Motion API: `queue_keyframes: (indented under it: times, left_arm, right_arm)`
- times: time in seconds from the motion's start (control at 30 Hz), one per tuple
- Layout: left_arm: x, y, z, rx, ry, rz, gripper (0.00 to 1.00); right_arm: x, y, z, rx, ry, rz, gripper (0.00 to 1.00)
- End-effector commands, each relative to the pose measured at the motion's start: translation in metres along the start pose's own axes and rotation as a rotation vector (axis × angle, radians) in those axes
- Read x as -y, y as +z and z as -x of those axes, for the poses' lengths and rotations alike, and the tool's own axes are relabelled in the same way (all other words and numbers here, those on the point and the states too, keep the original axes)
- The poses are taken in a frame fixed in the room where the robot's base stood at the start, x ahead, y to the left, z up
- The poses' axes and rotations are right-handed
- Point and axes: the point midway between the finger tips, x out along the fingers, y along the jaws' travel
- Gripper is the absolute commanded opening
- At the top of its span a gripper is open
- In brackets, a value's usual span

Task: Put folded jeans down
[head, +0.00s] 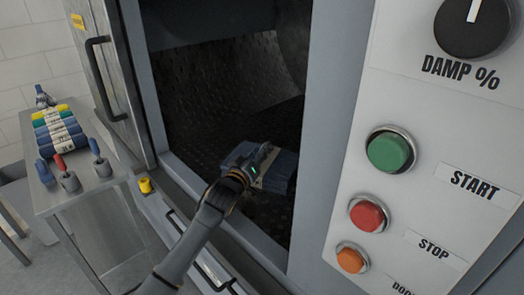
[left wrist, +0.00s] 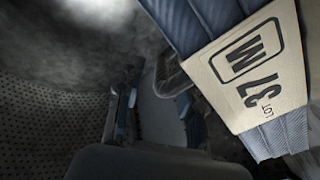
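The folded jeans (head: 282,172) are a dark blue bundle with a cream band, resting on the perforated floor inside the washer chamber (head: 225,100). In the left wrist view, the jeans (left wrist: 195,22) fill the upper right, and the band reads "M 37". My left gripper (head: 266,157) reaches through the opening and overlaps the bundle's left part in the head view. In the left wrist view, its fingers (left wrist: 158,110) stand apart with a gap between them, and the bundle lies to their right. Whether a finger touches the jeans is unclear. My right gripper is not in view.
The control panel (head: 340,225) with knob and buttons stands right of the opening. The open door (head: 105,75) is at the left. A metal cart (head: 95,190) holds several rolled bundles (head: 58,130) and three small tools. The chamber floor left of the jeans is clear.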

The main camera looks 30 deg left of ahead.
Motion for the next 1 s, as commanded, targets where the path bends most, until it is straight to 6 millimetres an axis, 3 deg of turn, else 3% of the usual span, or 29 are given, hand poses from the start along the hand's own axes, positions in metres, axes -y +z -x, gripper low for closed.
queue_keyframes:
  times: [0.2, 0.4, 1.0]
  left_arm:
    - [0.001, 0.001, 0.035, 0.000, 0.000, -0.002, 0.37]
    - [0.001, 0.000, 0.054, 0.000, 0.000, 0.000, 0.37]
    - [0.000, -0.001, 0.057, 0.000, -0.001, -0.001, 0.37]
  right_arm:
    - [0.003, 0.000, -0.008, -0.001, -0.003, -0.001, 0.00]
    - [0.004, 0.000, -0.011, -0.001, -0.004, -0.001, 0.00]
    - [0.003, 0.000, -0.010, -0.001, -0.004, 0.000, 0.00]
